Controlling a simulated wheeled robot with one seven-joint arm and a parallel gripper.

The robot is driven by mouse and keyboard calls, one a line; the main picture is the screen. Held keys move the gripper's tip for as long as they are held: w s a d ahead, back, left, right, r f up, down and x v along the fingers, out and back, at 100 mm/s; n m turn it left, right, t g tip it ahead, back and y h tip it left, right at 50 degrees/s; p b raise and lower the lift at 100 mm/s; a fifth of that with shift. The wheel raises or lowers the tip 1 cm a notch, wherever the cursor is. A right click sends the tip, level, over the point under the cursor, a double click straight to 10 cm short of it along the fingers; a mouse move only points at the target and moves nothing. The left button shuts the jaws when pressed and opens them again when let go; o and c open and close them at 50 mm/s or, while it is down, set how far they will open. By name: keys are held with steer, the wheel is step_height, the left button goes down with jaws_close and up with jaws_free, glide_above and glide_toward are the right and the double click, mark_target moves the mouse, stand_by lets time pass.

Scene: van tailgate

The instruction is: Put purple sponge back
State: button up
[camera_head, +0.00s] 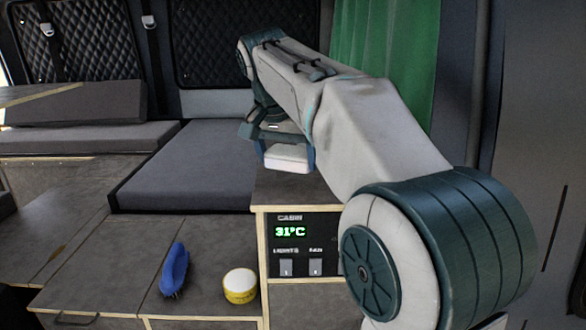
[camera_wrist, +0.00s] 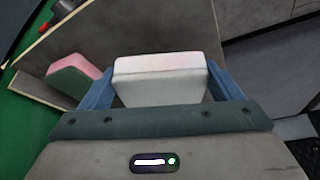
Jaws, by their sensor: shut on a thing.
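My gripper (camera_head: 285,152) is above the wooden-edged cabinet top (camera_head: 275,192), with its two blue fingers closed on the sides of a pale block (camera_head: 287,159). In the wrist view the block (camera_wrist: 160,84) looks white with a faintly pinkish upper face, like a sponge; no clearly purple sponge shows. The gripper also shows in the wrist view (camera_wrist: 165,82). A pink and green sponge (camera_wrist: 75,74) lies on the cabinet top just left of the left finger. I cannot tell whether the held block touches the surface.
A blue brush (camera_head: 175,270) and a yellow tape roll (camera_head: 240,286) lie on the lower counter (camera_head: 110,265). A grey cushion (camera_head: 190,165) lies left of the gripper. A green curtain (camera_head: 385,50) hangs behind my arm. The cabinet front has a display panel (camera_head: 300,240).

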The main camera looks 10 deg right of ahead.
mark_target(296, 171)
steer(key=shift+d+f, duration=0.2)
steer(key=shift+s+d+f, duration=0.4)
steer(key=shift+d+f, duration=0.15)
steer(key=shift+f, duration=0.05)
steer(key=shift+s+d+f, duration=0.4)
steer(key=shift+d+f, duration=0.15)
steer(key=shift+f, duration=0.25)
steer(key=shift+w+a+f, duration=0.3)
steer(key=shift+a+f, duration=0.05)
steer(key=shift+a, duration=0.1)
steer(key=o, duration=0.8)
steer(key=shift+w+a+f, duration=0.1)
steer(key=shift+w+a, duration=0.1)
steer(key=shift+a, duration=0.15)
steer(key=shift+d, duration=0.15)
steer(key=shift+s+d, duration=0.2)
